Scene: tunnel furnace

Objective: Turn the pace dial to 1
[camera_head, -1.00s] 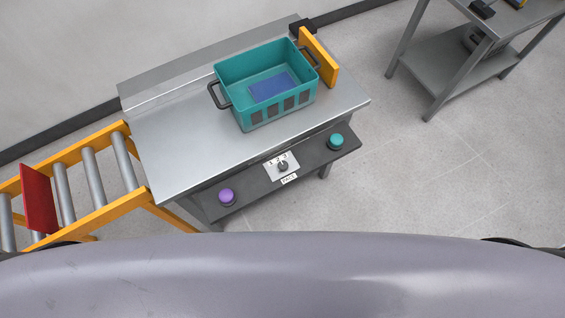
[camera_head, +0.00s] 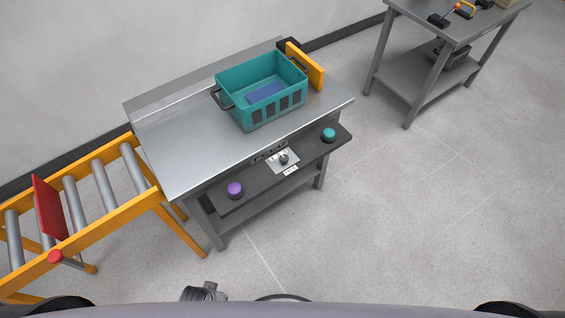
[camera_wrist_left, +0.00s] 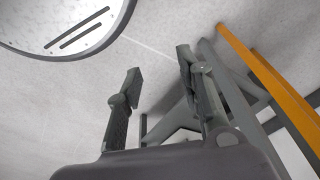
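The pace dial (camera_head: 284,159) is a small dark knob on a pale plate, in the middle of the dark front panel (camera_head: 254,187) of the metal bench. Numbers on the plate are too small to read surely. In the left wrist view my left gripper (camera_wrist_left: 160,78) is open, with nothing between its fingers. The bench's grey legs and the orange conveyor rail show behind it. In the head view only a small part of what seems my left arm shows at the bottom edge, well short of the dial. My right gripper is not in view.
A purple button (camera_head: 235,190) and a teal button (camera_head: 328,135) flank the dial. A teal crate (camera_head: 285,111) stands on the bench beside an orange plate (camera_head: 306,66). An orange roller conveyor (camera_head: 120,213) adjoins at left. Another table (camera_head: 418,75) stands at right. Floor in front is clear.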

